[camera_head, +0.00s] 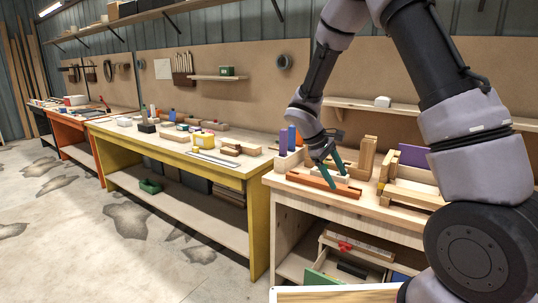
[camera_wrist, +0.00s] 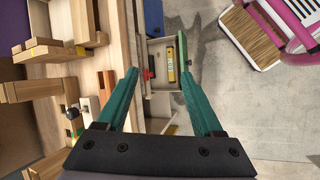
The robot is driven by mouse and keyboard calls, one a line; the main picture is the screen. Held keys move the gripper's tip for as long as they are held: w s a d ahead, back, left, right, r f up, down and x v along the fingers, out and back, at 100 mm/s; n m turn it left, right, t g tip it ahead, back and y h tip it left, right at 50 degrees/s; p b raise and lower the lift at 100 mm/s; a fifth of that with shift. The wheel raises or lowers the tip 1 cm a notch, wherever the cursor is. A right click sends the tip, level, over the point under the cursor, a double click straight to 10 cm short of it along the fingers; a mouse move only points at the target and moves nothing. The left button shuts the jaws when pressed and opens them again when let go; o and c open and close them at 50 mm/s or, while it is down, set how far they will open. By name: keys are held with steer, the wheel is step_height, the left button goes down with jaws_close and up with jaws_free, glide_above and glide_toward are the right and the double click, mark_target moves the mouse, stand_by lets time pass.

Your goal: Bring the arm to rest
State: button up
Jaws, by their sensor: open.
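My arm reaches down from the upper right in the head view, over the near wooden workbench (camera_head: 285,185). My gripper (camera_head: 332,172) has green fingers and is close above the bench top, by an orange-brown wooden strip (camera_head: 322,186) and a pale block. In the wrist view my gripper (camera_wrist: 165,75) has its two green fingers wide apart with nothing between them. Below them show the bench's front edge, an open drawer (camera_wrist: 160,55) and the floor. Whether the fingers touch anything on the bench is not clear in the head view.
Wooden blocks and frames (camera_head: 367,157) stand on the bench right of my gripper. Purple and blue pieces (camera_head: 283,142) stand behind it. A yellow bench (camera_head: 190,150) lies to the left. A pink-framed item (camera_wrist: 270,30) stands on the floor. Open floor (camera_head: 90,240) is at left.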

steer(key=s+d+r+m+t+y, duration=0.2)
steer(key=s+r+m, duration=0.4)
steer(key=s+r, duration=0.5)
steer(key=s+d+r+m+t+y, duration=0.2)
steer(key=s+r+m+t+y, duration=0.3)
steer(key=s+r, duration=0.5)
step_height(320, 180, up, 5)
steer(key=shift+s+r+m+y, duration=0.2)
steer(key=shift+s+m+y, duration=0.15)
steer(key=shift+m+y, duration=0.3)
